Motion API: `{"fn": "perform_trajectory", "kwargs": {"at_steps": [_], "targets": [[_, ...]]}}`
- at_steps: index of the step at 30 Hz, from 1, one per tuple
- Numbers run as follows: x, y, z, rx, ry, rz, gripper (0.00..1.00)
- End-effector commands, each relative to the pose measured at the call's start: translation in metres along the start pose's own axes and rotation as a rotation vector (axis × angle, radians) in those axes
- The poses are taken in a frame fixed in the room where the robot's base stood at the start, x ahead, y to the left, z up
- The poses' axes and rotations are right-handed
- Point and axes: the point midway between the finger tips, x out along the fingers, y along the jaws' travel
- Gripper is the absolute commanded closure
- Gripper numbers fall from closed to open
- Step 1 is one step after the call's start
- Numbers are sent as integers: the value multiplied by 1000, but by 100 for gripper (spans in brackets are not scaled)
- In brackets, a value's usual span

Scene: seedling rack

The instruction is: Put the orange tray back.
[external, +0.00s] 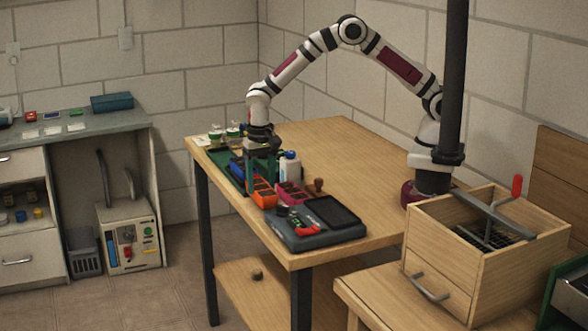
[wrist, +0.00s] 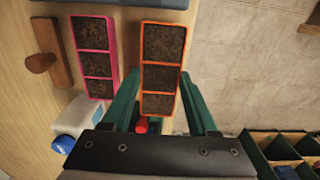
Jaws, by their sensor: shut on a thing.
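The orange tray (wrist: 160,63) is a narrow strip with three cells of dark soil. In the wrist view its near end lies between the two green fingers of my gripper (wrist: 163,112), which is shut on it. It also shows in the external view (external: 264,198), below my gripper (external: 262,170), near the table's front left edge. I cannot tell whether it touches the table. A similar pink tray (wrist: 93,62) lies beside it, apart, and also shows in the external view (external: 291,194). The near end of the orange tray is partly hidden by my gripper.
A grey device (external: 315,235) sits at the table's near corner. A dark green rack (wrist: 285,150) with compartments lies left of my gripper externally. The table's back right is clear.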

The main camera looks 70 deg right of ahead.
Motion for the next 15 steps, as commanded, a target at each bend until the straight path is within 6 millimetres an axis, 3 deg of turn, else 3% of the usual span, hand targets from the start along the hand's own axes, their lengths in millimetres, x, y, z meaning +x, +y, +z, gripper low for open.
{"fn": "perform_trajectory", "kwargs": {"at_steps": [6, 15], "targets": [[14, 0, 0, 1, 0, -1, 100], [15, 0, 0, 1, 0, -1, 100]]}}
